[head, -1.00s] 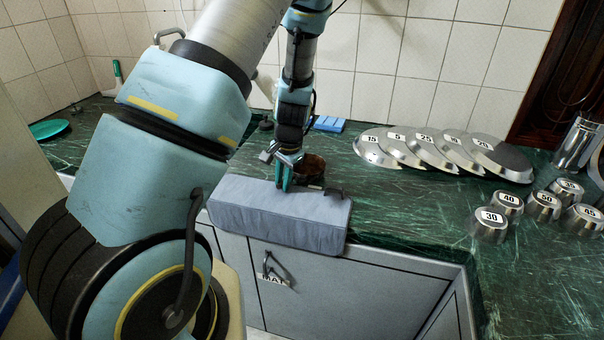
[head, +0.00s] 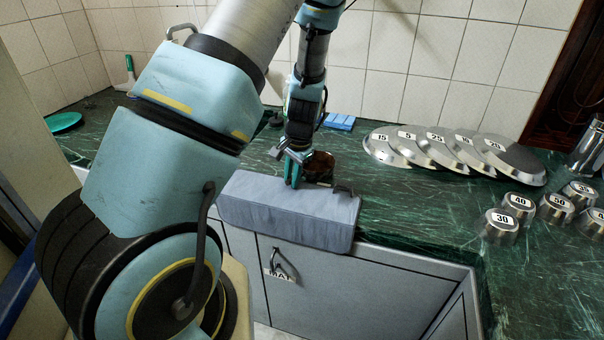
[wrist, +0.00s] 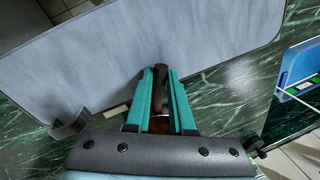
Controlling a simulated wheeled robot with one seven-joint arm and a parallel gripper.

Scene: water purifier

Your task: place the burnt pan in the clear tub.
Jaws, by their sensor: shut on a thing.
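The burnt pan (head: 319,164) is small, round and dark brown. It is at the counter's front edge, just behind a blue-grey padded block. My gripper (head: 293,180) is at the pan's left side in the head view, teal fingers pointing down. In the wrist view, my gripper (wrist: 160,72) is shut on the pan's dark handle (wrist: 161,76), which shows between the fingers. Most of the pan is hidden there. I cannot tell whether it touches the counter. I cannot make out the clear tub for certain; a blue-rimmed container (wrist: 300,85) shows at the wrist view's right edge.
The padded block (head: 290,212) lies along the counter's front edge. Several numbered metal lids (head: 440,148) lie overlapping at the back right, with numbered metal cups (head: 502,223) in front. A blue block (head: 339,122) lies by the wall. Green counter (head: 420,215) is clear right of the pan.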

